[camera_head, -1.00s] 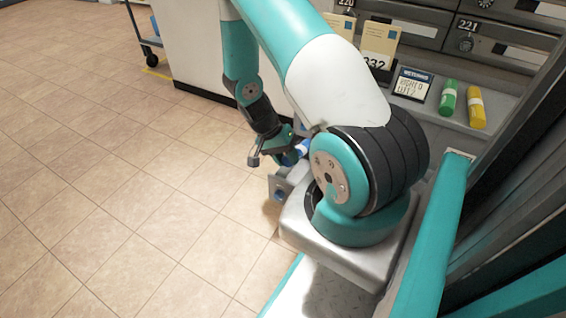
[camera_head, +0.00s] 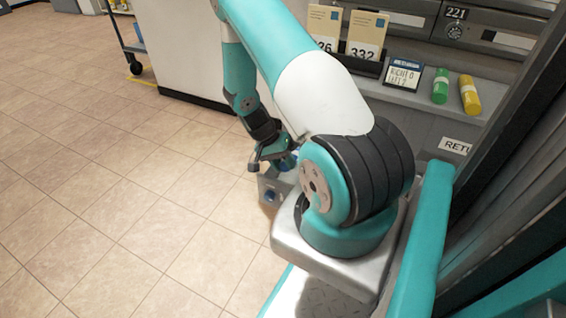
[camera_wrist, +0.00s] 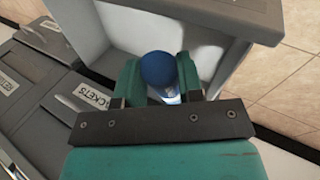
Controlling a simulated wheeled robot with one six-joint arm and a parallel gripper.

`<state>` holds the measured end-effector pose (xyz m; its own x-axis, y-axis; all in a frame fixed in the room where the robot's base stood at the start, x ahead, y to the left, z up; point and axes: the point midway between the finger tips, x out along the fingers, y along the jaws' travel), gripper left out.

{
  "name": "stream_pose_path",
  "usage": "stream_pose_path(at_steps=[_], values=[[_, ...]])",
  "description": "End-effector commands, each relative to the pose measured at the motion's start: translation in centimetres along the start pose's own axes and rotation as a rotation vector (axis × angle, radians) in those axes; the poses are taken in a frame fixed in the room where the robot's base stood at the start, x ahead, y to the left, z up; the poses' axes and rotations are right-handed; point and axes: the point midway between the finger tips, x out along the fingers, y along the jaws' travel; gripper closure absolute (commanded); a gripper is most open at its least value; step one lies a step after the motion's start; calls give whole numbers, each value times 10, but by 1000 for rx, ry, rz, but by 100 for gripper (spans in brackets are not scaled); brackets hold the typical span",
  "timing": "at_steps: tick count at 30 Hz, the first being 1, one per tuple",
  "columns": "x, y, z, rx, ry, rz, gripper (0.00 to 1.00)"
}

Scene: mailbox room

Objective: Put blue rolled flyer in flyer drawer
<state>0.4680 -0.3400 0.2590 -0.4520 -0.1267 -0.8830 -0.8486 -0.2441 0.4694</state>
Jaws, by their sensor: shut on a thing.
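My gripper (camera_wrist: 159,78) is shut on the blue rolled flyer (camera_wrist: 158,68), whose round blue end stands up between the two green fingers in the wrist view. Below it, a pale paper part of the roll shows. An open grey drawer (camera_wrist: 205,17) with a light inside lies just beyond and under the flyer in the wrist view. In the head view, my gripper (camera_head: 274,155) is low beside the cabinet, over a grey box front with a blue round mark (camera_head: 270,196). My arm hides most of the drawer there, so how deep the flyer sits cannot be told.
A grey ledge holds a green roll (camera_head: 440,86), a yellow roll (camera_head: 469,93), a small sign (camera_head: 403,75) and upright cards (camera_head: 366,36). A labelled grey front (camera_wrist: 92,97) lies left of the gripper. Tiled floor (camera_head: 120,200) at left is open; a blue cart (camera_head: 128,40) stands behind.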

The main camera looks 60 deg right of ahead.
Motion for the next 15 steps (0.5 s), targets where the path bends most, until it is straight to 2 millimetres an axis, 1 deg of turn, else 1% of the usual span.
stream_pose_path(at_steps=[6,7,10,15], values=[[0,0,0,0,0,0,89],[0,0,0,0,0,0,59],[0,0,0,0,0,0,36],[0,0,0,0,0,0,36]])
